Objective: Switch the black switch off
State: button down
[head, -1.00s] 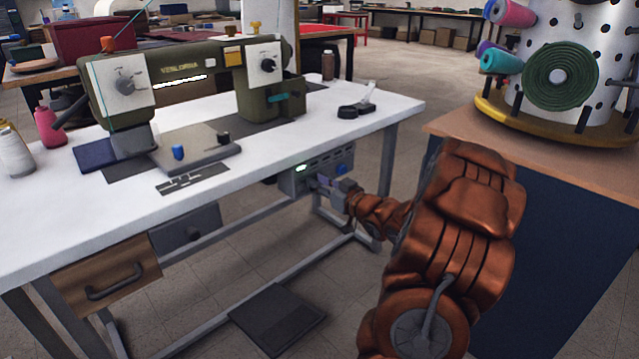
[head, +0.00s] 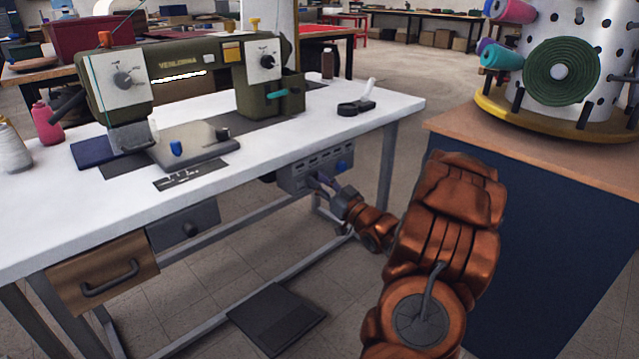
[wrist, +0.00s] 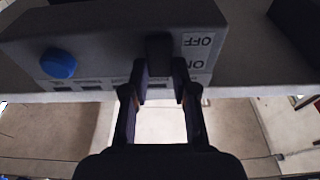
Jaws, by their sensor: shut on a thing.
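The grey switch box (head: 303,177) hangs under the right part of the white table. In the wrist view, the box (wrist: 105,35) appears upside down, with OFF and ON labels (wrist: 198,52) at the right. The black switch (wrist: 159,50) is beside them, its visible part level with OFF. My gripper (wrist: 160,70) has its two fingertips at either side of the switch, closed on it; the fingers hide part of it. In the head view, my gripper (head: 322,185) is at the box front and the switch is hidden.
A blue knob (head: 341,166) is on the same box, also seen in the wrist view (wrist: 58,63). The sewing machine (head: 190,75) stands on the white table (head: 330,125). Table legs (head: 387,180) and a floor pedal (head: 277,318) are nearby. A navy cabinet (head: 560,240) stands right of my arm.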

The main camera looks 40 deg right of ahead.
jog(key=c, duration=0.9)
grip_release()
jog(key=shift+s, duration=0.1)
jog(key=shift+v, duration=5.9)
jog(key=shift+r, duration=0.15)
